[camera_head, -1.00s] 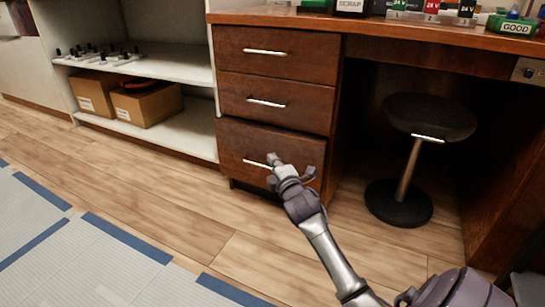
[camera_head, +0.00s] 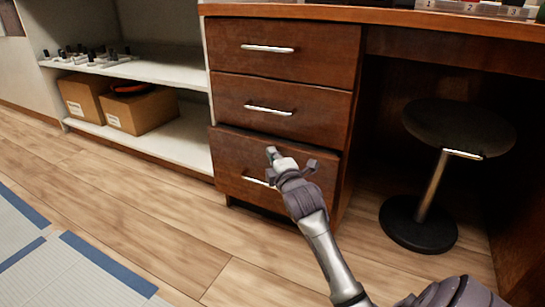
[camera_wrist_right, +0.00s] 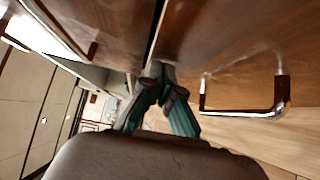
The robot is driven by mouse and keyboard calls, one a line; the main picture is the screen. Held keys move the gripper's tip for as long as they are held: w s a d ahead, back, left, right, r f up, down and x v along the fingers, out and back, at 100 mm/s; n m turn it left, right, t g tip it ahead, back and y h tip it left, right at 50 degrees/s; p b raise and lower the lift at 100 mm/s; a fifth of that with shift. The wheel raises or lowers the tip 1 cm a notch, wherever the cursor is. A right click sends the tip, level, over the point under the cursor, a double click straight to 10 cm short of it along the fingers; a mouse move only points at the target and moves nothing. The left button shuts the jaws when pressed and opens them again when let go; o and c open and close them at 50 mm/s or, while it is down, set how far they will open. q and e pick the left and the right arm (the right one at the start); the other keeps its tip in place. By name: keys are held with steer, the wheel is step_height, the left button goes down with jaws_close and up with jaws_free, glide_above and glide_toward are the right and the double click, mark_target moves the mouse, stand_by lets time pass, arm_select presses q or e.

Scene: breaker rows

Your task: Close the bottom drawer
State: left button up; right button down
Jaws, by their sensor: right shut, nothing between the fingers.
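The bottom drawer (camera_head: 235,165) has a dark wood front and stands slightly proud of the drawers above, with a narrow dark gap along its top edge. Its silver handle (camera_head: 255,181) is partly hidden by my right gripper. My right gripper (camera_head: 280,160) is shut and empty, at the upper part of the drawer front, above the handle. In the right wrist view its fingers (camera_wrist_right: 160,85) are close to the dark seam at the drawer's edge, with the handle (camera_wrist_right: 245,110) to the right. I cannot tell whether they touch the wood. My left gripper is not in view.
The middle drawer (camera_head: 300,92) and top drawer (camera_head: 320,40) look shut. A black stool (camera_head: 455,130) stands under the desk to the right. A white shelf (camera_head: 180,145) holding cardboard boxes (camera_head: 140,108) is at left. The wood floor (camera_head: 150,200) in front is clear.

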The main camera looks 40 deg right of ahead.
mark_target(283, 150)
steer(key=d+p, duration=0.1)
steer(key=w+d+p, duration=0.1)
steer(key=d+p, duration=0.1)
steer(key=shift+w+d+r+p, duration=0.25)
steer(key=shift+w+r+p, duration=0.05)
steer(key=shift+w+d+f, duration=0.1)
steer(key=shift+d, duration=0.45)
